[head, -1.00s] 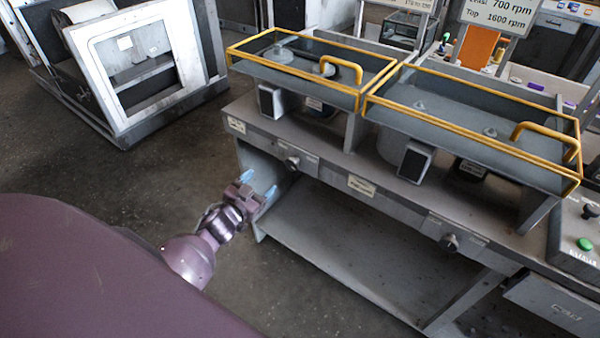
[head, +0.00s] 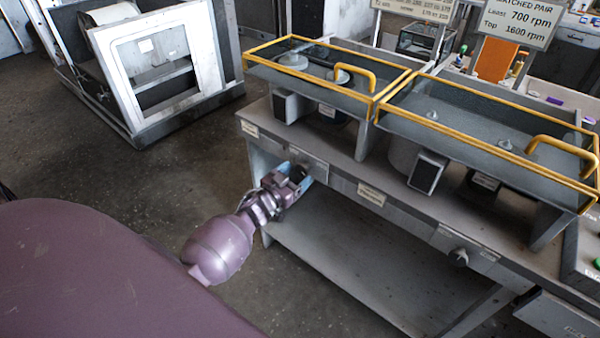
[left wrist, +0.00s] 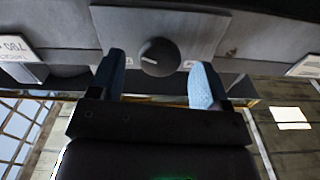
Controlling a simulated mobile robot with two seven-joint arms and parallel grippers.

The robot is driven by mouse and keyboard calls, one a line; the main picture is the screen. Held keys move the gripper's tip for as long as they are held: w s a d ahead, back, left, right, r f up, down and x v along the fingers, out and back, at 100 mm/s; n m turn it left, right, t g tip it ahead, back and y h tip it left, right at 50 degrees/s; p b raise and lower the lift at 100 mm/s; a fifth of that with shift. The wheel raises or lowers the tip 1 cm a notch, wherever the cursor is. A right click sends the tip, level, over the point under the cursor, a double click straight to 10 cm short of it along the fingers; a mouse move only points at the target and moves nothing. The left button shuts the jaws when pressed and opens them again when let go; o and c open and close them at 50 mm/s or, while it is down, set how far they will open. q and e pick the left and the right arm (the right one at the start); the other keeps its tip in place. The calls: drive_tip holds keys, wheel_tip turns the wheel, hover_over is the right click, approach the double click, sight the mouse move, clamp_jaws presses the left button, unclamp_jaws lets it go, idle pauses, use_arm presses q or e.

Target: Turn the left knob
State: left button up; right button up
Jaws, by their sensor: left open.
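The left knob (left wrist: 158,57) is a round dark dial on a grey plate (left wrist: 205,28) in the left wrist view. A short pale mark on it points left. My left gripper (head: 294,177) is open at the bench front in the head view, where it hides most or all of the left knob. In the left wrist view its two blue fingers (left wrist: 158,76) stand on either side of the knob, with gaps between them and it. The second knob (head: 458,257) sits further right on the bench front. My right gripper is not in view.
The grey bench (head: 345,172) carries two yellow-railed guards (head: 310,75) (head: 480,130) above its top. A label (head: 371,194) is on its front. A lower shelf (head: 350,265) lies beneath. A white-framed cabinet (head: 120,75) stands back left. The floor (head: 120,170) between is clear.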

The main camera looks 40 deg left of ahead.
use_arm(q)
drive_tip(key=shift+w+d, duration=0.1)
drive_tip(key=shift+w, duration=0.9)
drive_tip(key=shift+c, duration=0.3)
drive_tip(key=c, duration=0.9)
drive_tip(key=shift+o, duration=0.2)
drive_tip(key=shift+m, duration=0.3)
drive_tip(key=m+b, duration=0.1)
drive_tip(key=m, duration=0.4)
drive_tip(key=shift+m, duration=0.3)
drive_tip(key=m+b, duration=0.1)
drive_tip(key=m, duration=0.4)
drive_tip(key=shift+m, duration=0.4)
